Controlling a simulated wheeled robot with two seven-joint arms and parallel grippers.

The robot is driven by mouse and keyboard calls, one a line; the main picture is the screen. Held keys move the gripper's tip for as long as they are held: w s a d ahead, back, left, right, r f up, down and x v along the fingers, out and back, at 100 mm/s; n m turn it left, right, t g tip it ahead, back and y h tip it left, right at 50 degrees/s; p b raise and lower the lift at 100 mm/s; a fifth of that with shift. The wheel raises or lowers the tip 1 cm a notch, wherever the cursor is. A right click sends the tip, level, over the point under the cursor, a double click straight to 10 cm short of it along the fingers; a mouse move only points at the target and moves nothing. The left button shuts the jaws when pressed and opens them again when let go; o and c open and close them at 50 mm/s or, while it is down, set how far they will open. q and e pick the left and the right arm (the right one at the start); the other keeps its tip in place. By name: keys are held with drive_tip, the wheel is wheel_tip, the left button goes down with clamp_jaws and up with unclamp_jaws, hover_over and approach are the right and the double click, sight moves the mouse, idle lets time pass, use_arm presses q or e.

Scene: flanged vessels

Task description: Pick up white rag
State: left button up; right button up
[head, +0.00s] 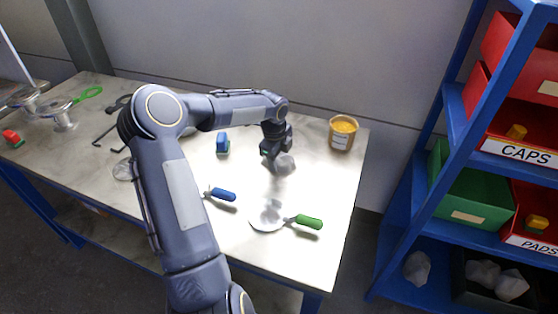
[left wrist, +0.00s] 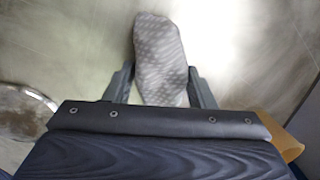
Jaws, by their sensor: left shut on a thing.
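A white rag (head: 285,164), greyish with a woven texture, is in my left gripper (head: 273,149), over the right half of the workbench. In the left wrist view, the rag (left wrist: 160,50) is bunched between the two dark fingers of the gripper (left wrist: 161,82), which press on it from both sides. Its lower end is hidden behind the gripper body. A faint shadow lies on the bench below it in the head view; I cannot tell how large the gap is. My right gripper is not in view.
The workbench (head: 335,180) also holds a yellow-topped jar (head: 342,132), a blue brush (head: 222,144), a blue-handled tool (head: 222,194), a green-handled tool (head: 307,221) by a round plate (head: 258,223), and flanged vessels (head: 61,118) at left. A blue shelf (head: 425,225) with bins stands right.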

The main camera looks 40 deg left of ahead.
sight(279, 157)
use_arm(q)
drive_tip(key=shift+r, duration=0.15)
drive_tip(key=shift+r, duration=0.3)
wheel_tip(279, 157, up, 2)
drive_tip(key=shift+r, duration=0.1)
drive_tip(key=s+d+r+b, duration=0.1)
drive_tip(key=s+r, duration=0.9)
drive_tip(key=s, duration=0.4)
drive_tip(key=shift+d+b, duration=0.25)
drive_tip(key=shift+b, duration=0.05)
